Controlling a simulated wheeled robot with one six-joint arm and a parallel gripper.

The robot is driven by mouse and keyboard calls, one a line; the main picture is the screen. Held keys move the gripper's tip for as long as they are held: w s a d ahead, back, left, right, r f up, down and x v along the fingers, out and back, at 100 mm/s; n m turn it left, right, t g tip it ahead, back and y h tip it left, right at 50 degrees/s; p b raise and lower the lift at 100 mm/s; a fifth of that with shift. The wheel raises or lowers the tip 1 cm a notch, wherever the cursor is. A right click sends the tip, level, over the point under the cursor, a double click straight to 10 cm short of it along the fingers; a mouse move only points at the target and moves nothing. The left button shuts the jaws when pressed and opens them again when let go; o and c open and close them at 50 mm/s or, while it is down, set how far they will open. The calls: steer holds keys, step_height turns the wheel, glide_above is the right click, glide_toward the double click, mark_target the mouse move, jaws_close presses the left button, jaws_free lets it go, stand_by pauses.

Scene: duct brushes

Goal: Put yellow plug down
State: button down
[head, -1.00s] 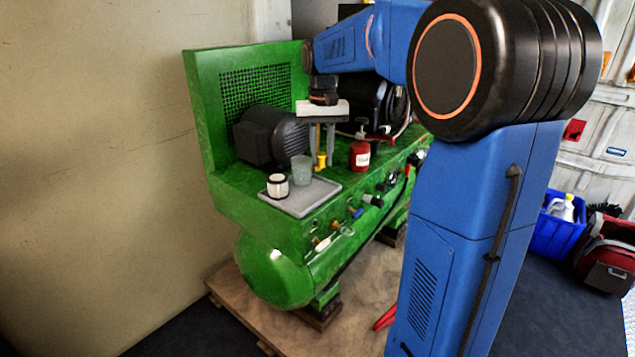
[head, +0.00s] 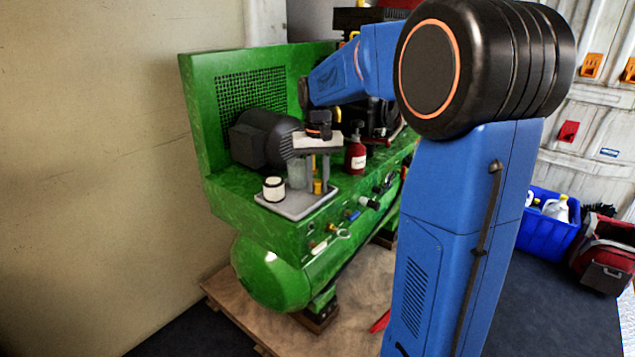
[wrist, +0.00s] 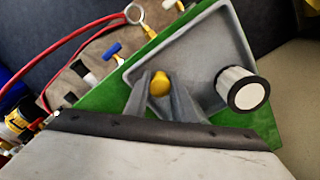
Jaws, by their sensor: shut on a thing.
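The yellow plug (head: 318,187) is a small piece between the fingers of my gripper (head: 316,182), low at the right part of the grey tray (head: 299,207). In the wrist view the yellow plug (wrist: 160,84) shows between the two grey fingertips of my gripper (wrist: 163,92), with the tray (wrist: 200,45) behind it. My gripper is shut on the plug. I cannot tell whether the plug touches the tray. The fingers partly hide the plug in the head view.
A white jar with dark rims (head: 274,189) stands on the tray's left. A red bottle (head: 355,155) stands behind to the right on the green compressor (head: 222,190). Valves line its front edge.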

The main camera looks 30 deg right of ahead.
mark_target(317, 181)
steer(key=c, duration=1.8)
jaws_free()
steer(key=shift+o, duration=0.2)
step_height(317, 181, up, 11)
steer(key=s+a+n+t, duration=0.1)
steer(key=s+a, duration=0.3)
steer(key=s, duration=0.4)
steer(key=s+a+f+n+t, duration=0.1)
steer(key=s+a+f+t, duration=0.1)
steer(key=s+f, duration=0.5)
steer(key=s+a+f+n+t, duration=0.1)
steer(key=s+a+f, duration=0.3)
steer(key=s, duration=1.1)
steer(key=shift+a+f+n+t, duration=0.15)
steer(key=shift+f+n+t, duration=0.45)
steer(key=shift+f, duration=1.15)
